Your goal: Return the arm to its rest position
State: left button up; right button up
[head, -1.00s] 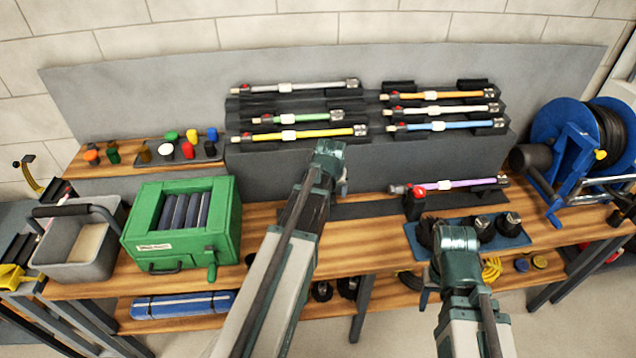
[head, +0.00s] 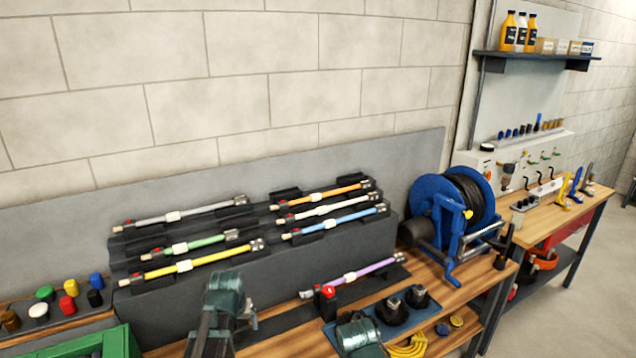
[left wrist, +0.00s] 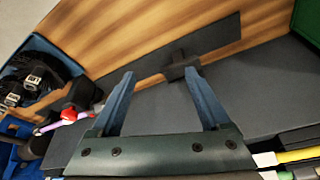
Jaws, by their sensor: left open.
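My left gripper (head: 248,314) is low in the head view, in front of the stepped dark rack, with its wrist seen from behind. In the left wrist view its two blue-grey fingers (left wrist: 159,82) stand wide apart, with nothing held between them. Behind them lie a dark strip and the wooden bench top.
The rack (head: 285,248) holds several coloured rods. A purple-shafted rod (head: 362,272) lies in front, near a blue mat (head: 432,309) with dark fittings. A blue hose reel (head: 447,215) stands right. A green box (head: 95,346) is at lower left.

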pick_arm(q)
jog(key=s+d+f+m+g, duration=0.1)
jog(key=s+d+m+g, duration=0.3)
jog(key=s+d, duration=1.5)
jog(key=shift+d+m+y, duration=0.3)
jog(key=shift+d+m, duration=0.25)
jog(key=shift+m, duration=0.35)
